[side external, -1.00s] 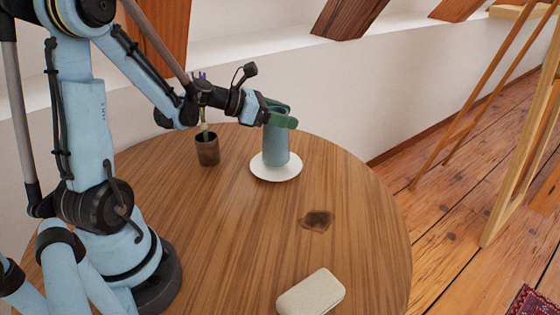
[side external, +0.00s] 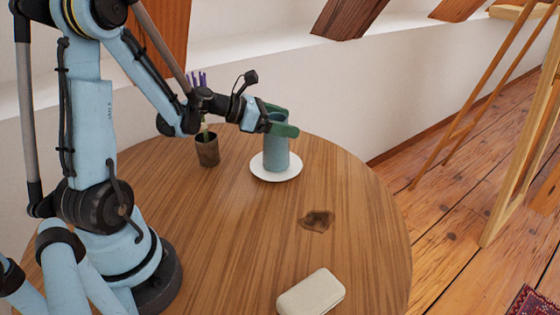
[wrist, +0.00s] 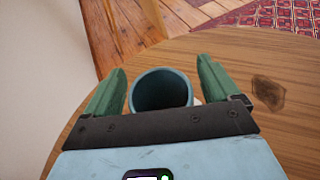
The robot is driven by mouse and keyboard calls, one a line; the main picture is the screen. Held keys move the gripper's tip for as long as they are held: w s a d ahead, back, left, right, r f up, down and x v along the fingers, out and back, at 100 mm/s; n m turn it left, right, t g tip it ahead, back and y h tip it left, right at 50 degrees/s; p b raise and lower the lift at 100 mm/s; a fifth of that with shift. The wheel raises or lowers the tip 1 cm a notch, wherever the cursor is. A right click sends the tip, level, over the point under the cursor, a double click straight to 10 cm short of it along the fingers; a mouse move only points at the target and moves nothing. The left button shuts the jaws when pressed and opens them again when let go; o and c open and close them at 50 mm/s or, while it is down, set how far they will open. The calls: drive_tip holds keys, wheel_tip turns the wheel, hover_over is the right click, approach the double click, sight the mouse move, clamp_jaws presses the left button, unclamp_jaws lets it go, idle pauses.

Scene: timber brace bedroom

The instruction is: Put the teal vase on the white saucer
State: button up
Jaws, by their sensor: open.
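The teal vase (side external: 276,154) stands upright on the white saucer (side external: 290,174) near the back of the round table. In the wrist view the vase's open mouth (wrist: 162,90) lies between my gripper's two green fingers, with a gap on each side. My gripper (side external: 284,119) is open around the top of the vase, and its fingers also show in the wrist view (wrist: 160,84). Only a sliver of the saucer shows beside the vase in the wrist view; the rest is hidden.
A cream rounded case (side external: 311,292) lies at the table's front. A dark brown patch (side external: 317,220) lies on the table (side external: 230,235). The white wall is close behind.

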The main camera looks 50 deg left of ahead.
drive_tip(key=shift+r, duration=0.2)
drive_tip(key=v, duration=1.2)
drive_tip(key=s+d+f+m+g+y, duration=0.1)
drive_tip(key=d+m+g+y, duration=0.1)
drive_tip(key=d+m, duration=0.6)
drive_tip(key=s+d+f+m+g+y, duration=0.1)
drive_tip(key=d+m+g+y, duration=0.2)
drive_tip(key=m, duration=2)
drive_tip(key=d, duration=0.5)
drive_tip(key=shift+d+f+m, duration=0.2)
drive_tip(key=shift+d+m, duration=0.05)
drive_tip(key=shift+m, duration=0.05)
